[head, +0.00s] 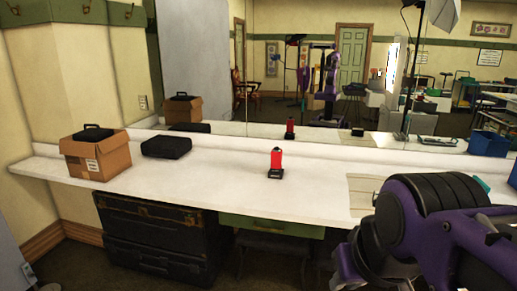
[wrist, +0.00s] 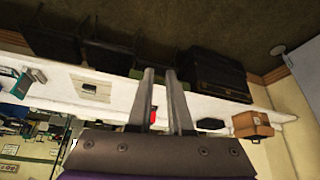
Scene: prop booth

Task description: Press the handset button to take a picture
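A red upright thing with a black base, which looks like the handset (head: 276,160), stands on the white counter (head: 225,185) near the middle of the head view. Its button cannot be made out. In the wrist view, where the scene is upside down, a small red part of it (wrist: 153,117) shows between my fingers, beyond them. My gripper (wrist: 159,72) has a gap between its two fingers and holds nothing. It is apart from the handset. In the head view only my purple arm shows at the lower right; the fingers are not visible there.
A cardboard box (head: 97,158) and a black case (head: 166,146) stand on the counter at left. A pale sheet (head: 362,188) lies right of the handset, and a blue bin (head: 489,143) stands farther right. A mirror (head: 290,85) backs the counter. A dark trunk (head: 160,235) is below.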

